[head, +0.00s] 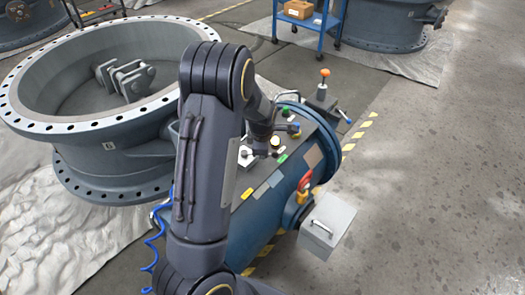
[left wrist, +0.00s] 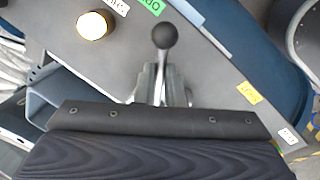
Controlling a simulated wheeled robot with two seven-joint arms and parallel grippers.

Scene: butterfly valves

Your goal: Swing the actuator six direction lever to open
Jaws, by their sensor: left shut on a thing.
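The actuator (head: 262,215) is a blue cylinder with a grey panel on top. My left arm reaches over it, and my left gripper (head: 262,150) is down at the panel. In the left wrist view, the direction lever (left wrist: 163,38) has a black ball knob on a thin metal stem. My left gripper (left wrist: 163,92) is shut on the stem below the knob. A green label (left wrist: 153,5), partly cut off, lies past the knob. A lit round button (left wrist: 95,25) is left of the lever. The lever's base is hidden by the gripper. My right gripper is not in view.
A large grey flanged valve body (head: 110,155) stands left of the actuator. A blue cart (head: 303,22) stands behind. The floor at right is clear.

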